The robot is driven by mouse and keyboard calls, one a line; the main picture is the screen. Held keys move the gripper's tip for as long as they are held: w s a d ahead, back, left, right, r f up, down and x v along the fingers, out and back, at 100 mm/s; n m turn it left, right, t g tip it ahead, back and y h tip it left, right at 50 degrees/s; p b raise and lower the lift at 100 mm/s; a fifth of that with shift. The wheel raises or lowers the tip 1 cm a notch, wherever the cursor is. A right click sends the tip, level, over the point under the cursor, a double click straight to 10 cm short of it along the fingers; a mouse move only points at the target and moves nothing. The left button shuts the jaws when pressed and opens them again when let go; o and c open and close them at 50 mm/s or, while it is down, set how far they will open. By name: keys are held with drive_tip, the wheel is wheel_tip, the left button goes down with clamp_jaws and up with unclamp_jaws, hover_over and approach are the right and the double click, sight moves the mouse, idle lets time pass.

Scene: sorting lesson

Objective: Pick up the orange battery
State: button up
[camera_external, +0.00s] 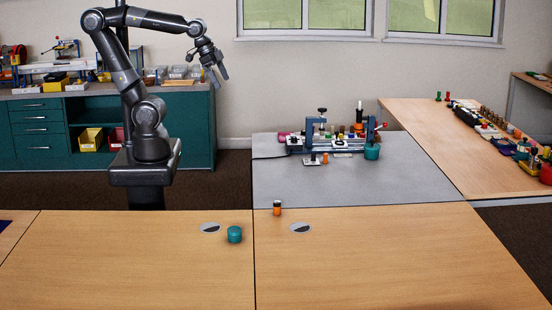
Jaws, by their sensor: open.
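A small upright cylinder, orange with a dark band, looks like the orange battery (277,208). It stands on the wooden table near the seam with the grey table. My gripper (219,74) is open and empty, raised high in the air to the upper left of the battery and well apart from it. My arm is folded up above its base behind the tables.
A blue-grey fixture (330,140) with small parts sits on the grey table (400,180). The front wooden table (400,260) is mostly clear.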

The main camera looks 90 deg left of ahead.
drive_tip(key=s+n, duration=0.1)
drive_tip(key=s+a+f, duration=0.1)
drive_tip(key=s, duration=0.1)
drive_tip(key=s+a+n, duration=0.1)
drive_tip(key=shift+s+a+f+n+t+y, duration=0.25)
drive_tip(key=shift+f+n+t+y, duration=0.05)
drive_tip(key=shift+t, duration=0.1)
drive_tip(key=c, duration=1.1)
drive_tip(key=shift+w, duration=0.1)
